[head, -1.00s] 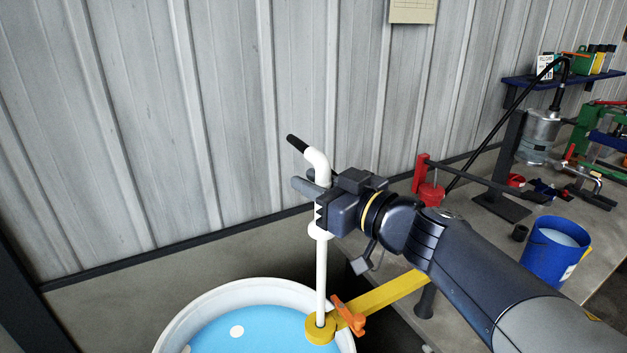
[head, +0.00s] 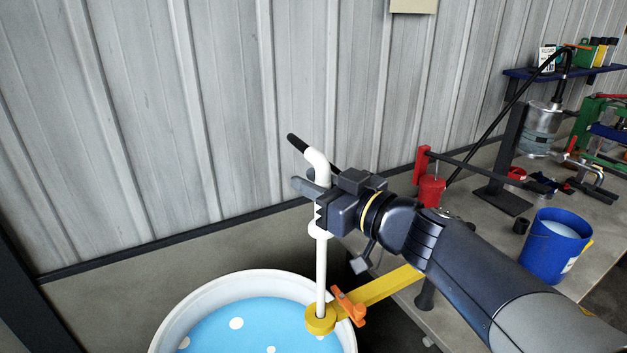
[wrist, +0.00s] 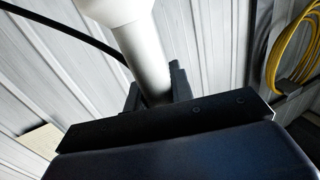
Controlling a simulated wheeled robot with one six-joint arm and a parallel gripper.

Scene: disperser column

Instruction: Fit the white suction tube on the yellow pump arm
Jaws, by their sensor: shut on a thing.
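The white suction tube (head: 321,270) stands about upright, with a bent top ending in a black tip (head: 298,142). My gripper (head: 318,205) is shut on its upper part, just above a white collar. The tube also shows between the jaws in the wrist view (wrist: 147,60). The tube's lower end meets the yellow ring at the end of the yellow pump arm (head: 390,287). I cannot tell how deep it sits in the ring. An orange clamp handle (head: 349,306) is on the arm beside the ring.
A white drum (head: 190,308) with blue liquid stands below the ring. To the right, a bench (head: 490,250) carries a blue bucket (head: 555,248), a red part (head: 430,189) and a black stand. A corrugated wall is behind.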

